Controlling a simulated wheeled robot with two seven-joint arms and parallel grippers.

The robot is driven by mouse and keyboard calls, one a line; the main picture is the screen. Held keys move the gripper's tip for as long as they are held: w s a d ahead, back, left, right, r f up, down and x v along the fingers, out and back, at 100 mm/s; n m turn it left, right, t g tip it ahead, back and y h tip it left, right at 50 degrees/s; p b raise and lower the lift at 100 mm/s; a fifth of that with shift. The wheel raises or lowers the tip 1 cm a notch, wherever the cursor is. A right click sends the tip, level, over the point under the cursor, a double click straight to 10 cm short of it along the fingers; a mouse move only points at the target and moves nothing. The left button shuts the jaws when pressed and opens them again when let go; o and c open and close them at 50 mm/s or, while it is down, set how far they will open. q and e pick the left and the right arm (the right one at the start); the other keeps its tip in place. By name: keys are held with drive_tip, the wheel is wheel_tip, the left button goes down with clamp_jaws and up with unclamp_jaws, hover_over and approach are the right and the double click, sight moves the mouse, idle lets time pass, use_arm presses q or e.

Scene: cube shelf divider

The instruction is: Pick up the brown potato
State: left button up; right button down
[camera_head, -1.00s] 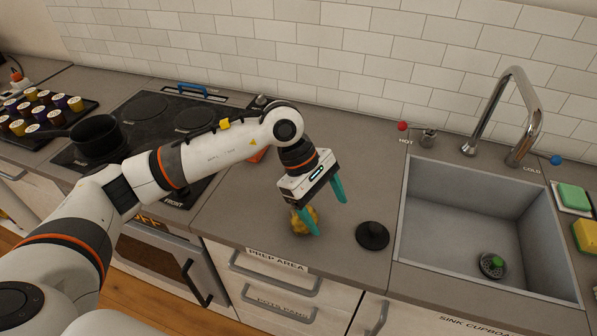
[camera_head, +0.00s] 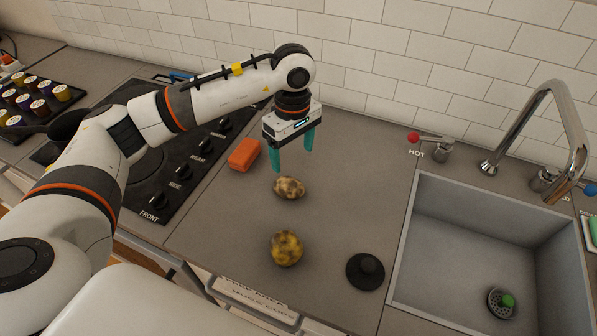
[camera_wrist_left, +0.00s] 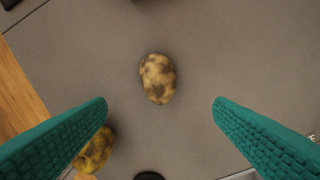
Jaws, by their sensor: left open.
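The brown potato (camera_head: 289,187), tan with dark brown patches, lies on the grey counter between the stove and the sink. It also shows in the left wrist view (camera_wrist_left: 158,78), centred between the fingers and farther from the camera. My left gripper (camera_head: 292,158) points down with its teal fingers spread, empty. It appears above and slightly behind the potato in the head view; nothing is between its fingers. My right gripper is not in view.
A yellow, dark-spotted round item (camera_head: 286,248) lies nearer the counter's front edge. A black knobbed disc (camera_head: 366,271) is by the sink (camera_head: 470,240). An orange block (camera_head: 244,154) lies left of the gripper, near the stove. Counter right of the potato is clear.

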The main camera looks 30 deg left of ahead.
sight(291, 183)
use_arm(q)
wheel_tip(291, 183, down, 2)
drive_tip(key=shift+w+f+p, duration=0.1)
drive_tip(key=shift+p, duration=0.4)
drive_tip(key=f, duration=0.1)
drive_tip(key=s+f+p, duration=0.1)
drive_tip(key=f, duration=0.1)
drive_tip(key=shift+f, duration=0.55)
drive_tip(key=shift+w+f+p, duration=0.15)
drive_tip(key=shift+f+p, duration=0.15)
drive_tip(key=shift+p, duration=0.1)
wheel_tip(291, 183, down, 4)
drive_tip(key=shift+a+r+p, duration=0.15)
drive_tip(key=shift+r+p, duration=0.05)
drive_tip(key=shift+p, duration=0.8)
drive_tip(key=shift+f, duration=0.6)
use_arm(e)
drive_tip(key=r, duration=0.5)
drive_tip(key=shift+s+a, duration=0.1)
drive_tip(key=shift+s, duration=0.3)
use_arm(q)
drive_tip(key=c, duration=1.1)
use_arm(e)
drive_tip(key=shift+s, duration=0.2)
